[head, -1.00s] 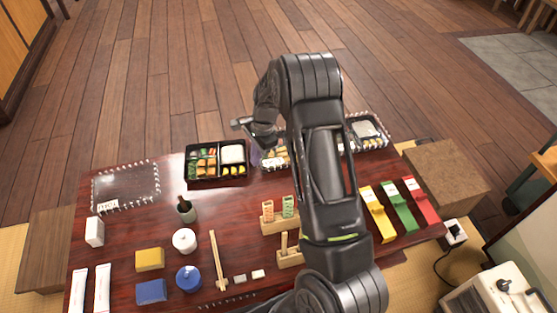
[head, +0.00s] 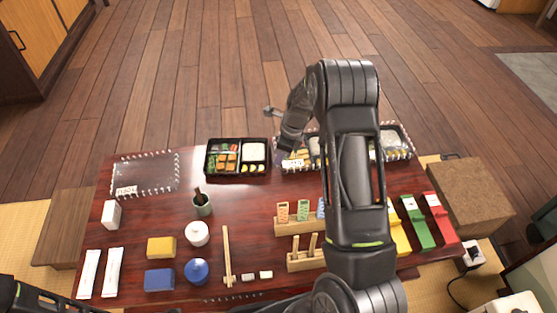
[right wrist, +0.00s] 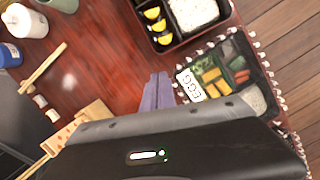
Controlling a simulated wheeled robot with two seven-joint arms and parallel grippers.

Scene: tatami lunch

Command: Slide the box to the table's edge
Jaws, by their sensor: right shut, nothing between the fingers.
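A black bento box (head: 208,160) with rice, greens and yellow slices sits open near the far side of the dark red table (head: 270,200). It also shows at the top of the right wrist view (right wrist: 180,43). My right gripper (head: 279,157) is low, just right of this box, beside the white-stitched outline marked EGG. In the right wrist view its purple-grey fingers (right wrist: 157,92) are together and empty, with a strip of table between them and the bento box. My left gripper is out of view; only dark arm parts show at the lower left.
An empty outlined place (head: 147,173) lies at the left. Food stands in the EGG outline (right wrist: 190,84) and in another outline (head: 397,142) at the far right.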

